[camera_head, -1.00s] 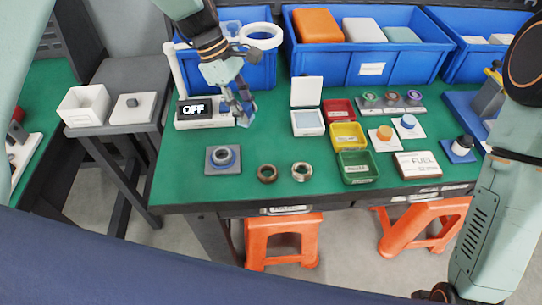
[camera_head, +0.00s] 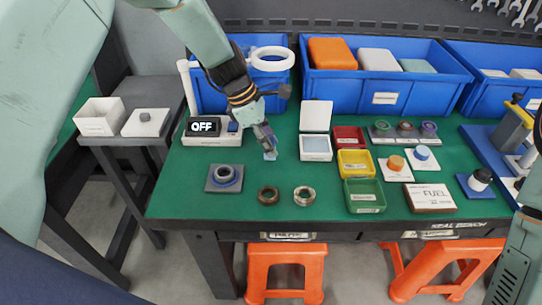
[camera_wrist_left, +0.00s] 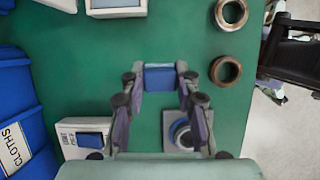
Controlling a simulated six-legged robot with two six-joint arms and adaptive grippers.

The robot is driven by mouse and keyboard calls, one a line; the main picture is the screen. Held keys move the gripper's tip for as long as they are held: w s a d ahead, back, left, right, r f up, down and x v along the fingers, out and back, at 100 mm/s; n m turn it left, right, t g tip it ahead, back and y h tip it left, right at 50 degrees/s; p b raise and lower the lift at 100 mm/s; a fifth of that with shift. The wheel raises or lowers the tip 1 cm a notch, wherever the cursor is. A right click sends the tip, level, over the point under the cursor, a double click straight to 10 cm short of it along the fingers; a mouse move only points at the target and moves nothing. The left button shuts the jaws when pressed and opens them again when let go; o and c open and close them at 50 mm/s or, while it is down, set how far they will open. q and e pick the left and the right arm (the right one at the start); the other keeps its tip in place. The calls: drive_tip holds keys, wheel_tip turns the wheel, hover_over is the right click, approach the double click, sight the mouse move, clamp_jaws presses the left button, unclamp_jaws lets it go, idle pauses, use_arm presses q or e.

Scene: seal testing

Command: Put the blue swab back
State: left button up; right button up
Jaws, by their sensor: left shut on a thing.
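My left gripper (camera_head: 267,143) is shut on the blue swab (camera_head: 270,154), a small blue block, over the green bench (camera_head: 240,208). In the left wrist view the blue swab (camera_wrist_left: 159,77) sits between the two fingertips (camera_wrist_left: 160,90). In the head view it is right of and in front of the white device (camera_head: 212,141) with the OFF display, and left of the white-framed pad (camera_head: 316,148). I cannot tell whether the swab touches the bench. My right gripper is not in view.
Red (camera_head: 348,136), yellow (camera_head: 354,160) and green trays (camera_head: 364,195) stand to the right. Blue bins (camera_head: 385,84) line the back.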

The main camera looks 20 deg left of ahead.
use_arm(q)
drive_tip(key=f, duration=0.3)
drive_tip(key=shift+s+a+f+b, duration=0.2)
drive_tip(key=shift+s+b, duration=0.1)
drive_tip(key=shift+b, duration=0.05)
drive_tip(key=shift+w+d+f, duration=0.2)
drive_tip(key=shift+w+f, duration=0.05)
drive_tip(key=shift+w, duration=0.05)
drive_tip(key=shift+s, duration=0.15)
drive_tip(key=o, duration=0.8)
drive_tip(key=shift+s+a, duration=0.1)
drive_tip(key=shift+o, duration=1.1)
drive_tip(key=shift+w+f, duration=0.15)
drive_tip(key=shift+w, duration=0.05)
drive_tip(key=shift+s+r, duration=0.15)
drive_tip(key=shift+r, duration=0.3)
drive_tip(key=p+v, duration=0.2)
drive_tip(key=v, duration=0.9)
drive_tip(key=shift+r, duration=0.3)
drive_tip(key=shift+a, duration=0.15)
